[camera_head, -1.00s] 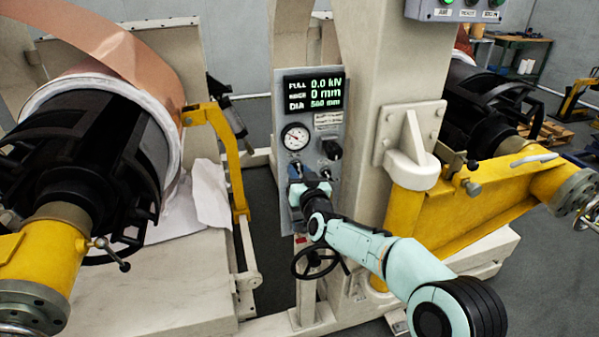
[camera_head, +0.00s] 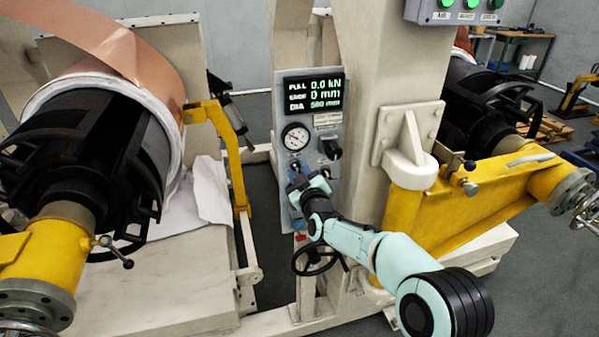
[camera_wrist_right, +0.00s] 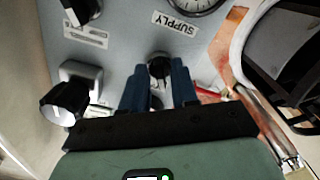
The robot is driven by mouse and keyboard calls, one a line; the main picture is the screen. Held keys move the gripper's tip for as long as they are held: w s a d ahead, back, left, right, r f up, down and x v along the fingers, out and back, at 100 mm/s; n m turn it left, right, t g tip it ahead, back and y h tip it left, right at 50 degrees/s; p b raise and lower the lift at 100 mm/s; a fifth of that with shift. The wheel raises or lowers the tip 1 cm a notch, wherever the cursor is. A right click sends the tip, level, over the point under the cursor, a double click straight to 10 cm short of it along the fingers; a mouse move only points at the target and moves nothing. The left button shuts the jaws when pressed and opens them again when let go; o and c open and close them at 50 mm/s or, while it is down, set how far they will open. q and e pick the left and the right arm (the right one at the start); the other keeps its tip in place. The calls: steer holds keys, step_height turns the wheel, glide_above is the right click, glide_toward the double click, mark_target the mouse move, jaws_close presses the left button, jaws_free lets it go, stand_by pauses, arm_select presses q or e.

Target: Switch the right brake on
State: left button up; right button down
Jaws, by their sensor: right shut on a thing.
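The grey control panel (camera_head: 337,215) stands upright on the machine frame in the head view. It carries a lit display, a gauge and dark knobs. My right gripper (camera_head: 295,176) is at the panel's lower left, below the gauge. In the right wrist view its two blue fingers (camera_wrist_right: 158,88) stand on either side of a small dark knob (camera_wrist_right: 159,66) and are shut on it. A larger black knob (camera_wrist_right: 64,102) sits beside the gripper, and another (camera_wrist_right: 82,10) is farther up. I cannot read which brake side the held knob belongs to. My left gripper is not in view.
The display (camera_head: 313,92) reads 0.0 kN and 0 mm. A round gauge (camera_head: 296,136) is just above the gripper. A black handwheel (camera_head: 316,260) is below my right forearm. A yellow bracket (camera_head: 229,150) stands left of the panel, and yellow arms (camera_head: 475,205) are to the right.

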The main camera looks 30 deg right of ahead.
stand_by(0.4)
steer(key=c, duration=1.2)
jaws_free()
steer(key=shift+s, duration=0.1)
steer(key=b+v, duration=0.1)
steer(key=v, duration=1.2)
steer(key=shift+s, duration=0.15)
steer(key=shift+f, duration=0.1)
